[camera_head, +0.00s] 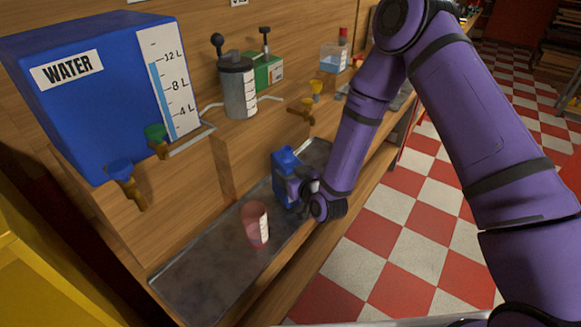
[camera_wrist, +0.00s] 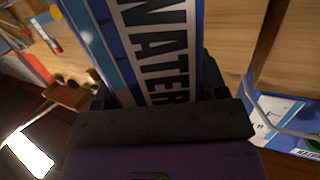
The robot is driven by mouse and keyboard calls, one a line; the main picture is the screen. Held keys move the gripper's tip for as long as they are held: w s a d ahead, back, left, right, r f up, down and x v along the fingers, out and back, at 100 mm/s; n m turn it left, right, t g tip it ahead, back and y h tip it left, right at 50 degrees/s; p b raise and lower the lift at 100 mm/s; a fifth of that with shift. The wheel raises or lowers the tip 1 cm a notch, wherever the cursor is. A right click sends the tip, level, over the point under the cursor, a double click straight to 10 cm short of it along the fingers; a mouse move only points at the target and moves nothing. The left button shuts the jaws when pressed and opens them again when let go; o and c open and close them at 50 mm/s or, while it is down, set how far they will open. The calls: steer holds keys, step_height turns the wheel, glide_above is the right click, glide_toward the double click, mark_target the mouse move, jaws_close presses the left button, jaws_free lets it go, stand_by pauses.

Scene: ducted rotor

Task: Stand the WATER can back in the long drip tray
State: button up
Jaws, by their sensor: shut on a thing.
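The blue WATER can (camera_head: 286,164) is upright over the far half of the long grey drip tray (camera_head: 190,284). I cannot tell whether its base touches the tray. My gripper (camera_head: 298,186) is shut on the can from its right side and hides part of it. In the wrist view, the can (camera_wrist: 118,42) with its large WATER label fills the space between the fingers (camera_wrist: 155,85).
A translucent red cup (camera_head: 255,224) stands in the tray, nearer than the can. A big blue WATER tank (camera_head: 85,110) and brass taps (camera_head: 125,180) are above the tray. A lidded grey jug (camera_head: 238,88) stands on the shelf. The near tray end is clear.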

steer(key=shift+f, duration=0.8)
stand_by(0.6)
steer(key=o, duration=1.5)
